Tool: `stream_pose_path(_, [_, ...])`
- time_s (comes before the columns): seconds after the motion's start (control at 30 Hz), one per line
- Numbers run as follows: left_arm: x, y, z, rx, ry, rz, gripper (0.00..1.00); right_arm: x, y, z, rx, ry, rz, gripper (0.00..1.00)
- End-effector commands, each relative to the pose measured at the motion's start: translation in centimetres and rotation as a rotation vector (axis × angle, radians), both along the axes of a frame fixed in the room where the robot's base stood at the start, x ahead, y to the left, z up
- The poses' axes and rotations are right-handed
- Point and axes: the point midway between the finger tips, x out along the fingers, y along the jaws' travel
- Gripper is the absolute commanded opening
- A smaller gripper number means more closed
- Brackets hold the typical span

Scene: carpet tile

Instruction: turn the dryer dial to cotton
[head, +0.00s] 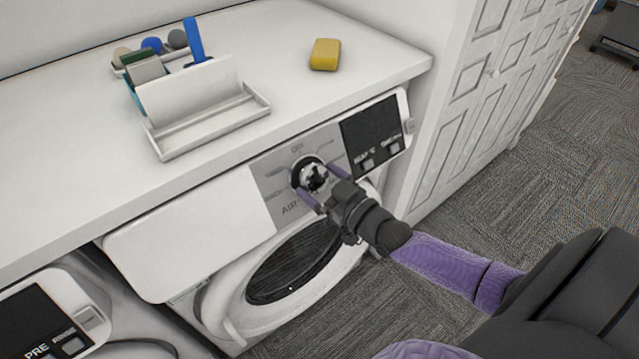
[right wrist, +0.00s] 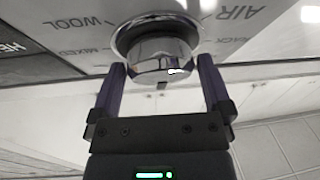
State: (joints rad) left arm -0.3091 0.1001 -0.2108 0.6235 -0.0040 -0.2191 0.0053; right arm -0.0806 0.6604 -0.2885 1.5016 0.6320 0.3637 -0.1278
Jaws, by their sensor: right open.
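The dryer (head: 185,245) is white and stands under the counter, with a round dark door below its panel. Its dial (head: 303,168) is chrome and round, on a grey label area; it also shows in the right wrist view (right wrist: 155,42). My right gripper (head: 323,183) is open, its purple fingers on either side of the dial's raised grip. In the right wrist view the fingers (right wrist: 161,70) flank the grip; I cannot tell whether they touch it. Labels WOOL, MIXED and AIR are readable around the dial. No cotton label is legible, and the dial's pointer is unclear. My left gripper is out of view.
A white counter (head: 60,165) overhangs the dryer, holding a white caddy (head: 205,125) with brushes and a yellow sponge (head: 325,54). A second machine (head: 85,285) stands at lower left. A white panelled cabinet (head: 450,140) stands right. Grey carpet (head: 560,150) is clear in front.

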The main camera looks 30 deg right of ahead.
Motion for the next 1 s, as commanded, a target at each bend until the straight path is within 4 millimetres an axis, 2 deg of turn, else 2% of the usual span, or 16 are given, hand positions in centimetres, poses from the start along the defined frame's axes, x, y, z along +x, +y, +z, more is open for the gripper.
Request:
stream_pose_path(0.27, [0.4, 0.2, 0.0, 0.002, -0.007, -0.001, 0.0, 0.3, 0.1, 0.0, 0.0, 0.001, 0.0, 1.0])
stream_pose_path(0.37, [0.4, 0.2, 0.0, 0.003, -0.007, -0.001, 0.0, 0.3, 0.1, 0.0, 0.0, 0.001, 0.0, 0.83])
stream_pose_path(0.6, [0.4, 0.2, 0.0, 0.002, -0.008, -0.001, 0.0, 0.3, 0.1, 0.0, 0.0, 0.001, 0.0, 0.32])
stream_pose_path(1.0, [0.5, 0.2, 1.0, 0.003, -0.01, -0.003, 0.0, 0.2, 0.2, 0.2, 0.089, 0.01, -0.045, 0.31])
